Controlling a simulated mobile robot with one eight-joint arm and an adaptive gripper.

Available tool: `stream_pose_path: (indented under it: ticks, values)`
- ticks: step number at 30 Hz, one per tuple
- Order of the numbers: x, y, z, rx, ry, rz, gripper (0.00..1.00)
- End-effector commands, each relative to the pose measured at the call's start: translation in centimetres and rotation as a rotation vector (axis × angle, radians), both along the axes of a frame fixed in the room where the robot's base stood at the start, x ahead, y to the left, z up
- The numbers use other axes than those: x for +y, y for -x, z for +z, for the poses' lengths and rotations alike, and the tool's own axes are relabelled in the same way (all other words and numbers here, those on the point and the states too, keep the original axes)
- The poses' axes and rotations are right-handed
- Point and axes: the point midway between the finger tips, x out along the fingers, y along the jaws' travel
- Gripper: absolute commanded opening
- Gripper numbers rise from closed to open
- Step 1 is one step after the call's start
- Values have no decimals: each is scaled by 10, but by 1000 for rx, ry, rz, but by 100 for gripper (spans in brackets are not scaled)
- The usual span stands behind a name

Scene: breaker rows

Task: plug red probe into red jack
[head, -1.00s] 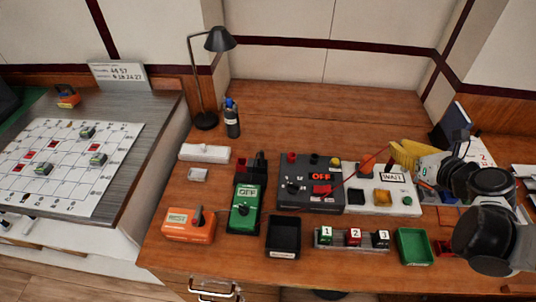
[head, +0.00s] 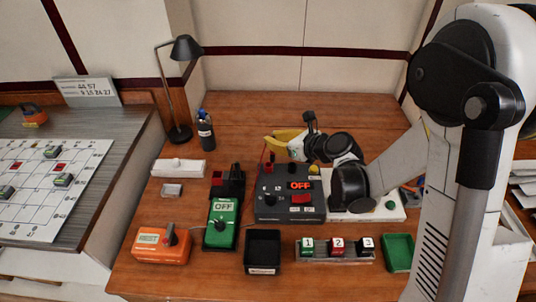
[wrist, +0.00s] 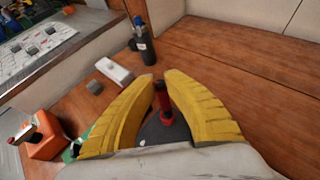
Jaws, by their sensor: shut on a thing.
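My gripper (head: 284,138) has yellow fingers and is above the back left of the dark panel (head: 275,213). In the wrist view it (wrist: 164,80) is shut on the red probe (wrist: 161,94), which stands between the fingers. The red jack (head: 269,168) is at the panel's back left corner, just below the fingers. A wider red part shows at the probe's lower end in the wrist view. I cannot tell whether the probe is inside the jack or just above it. A thin red lead hangs down toward the panel.
The panel display reads OFF (head: 300,185). A yellow jack (head: 314,169) is at its back right. A green OFF meter (head: 222,222) and a dark bottle (head: 205,130) stand left. A black tray (head: 262,250) is in front. My arm covers much of the white board (head: 385,213).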

Motion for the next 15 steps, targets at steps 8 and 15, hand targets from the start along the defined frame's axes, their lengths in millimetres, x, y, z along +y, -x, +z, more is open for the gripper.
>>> stream_pose_path:
  ticks: [8,15]
  values:
    - [14,-7,-18,0,-1,-1,0]
    - [13,-7,-50,0,-1,-1,0]
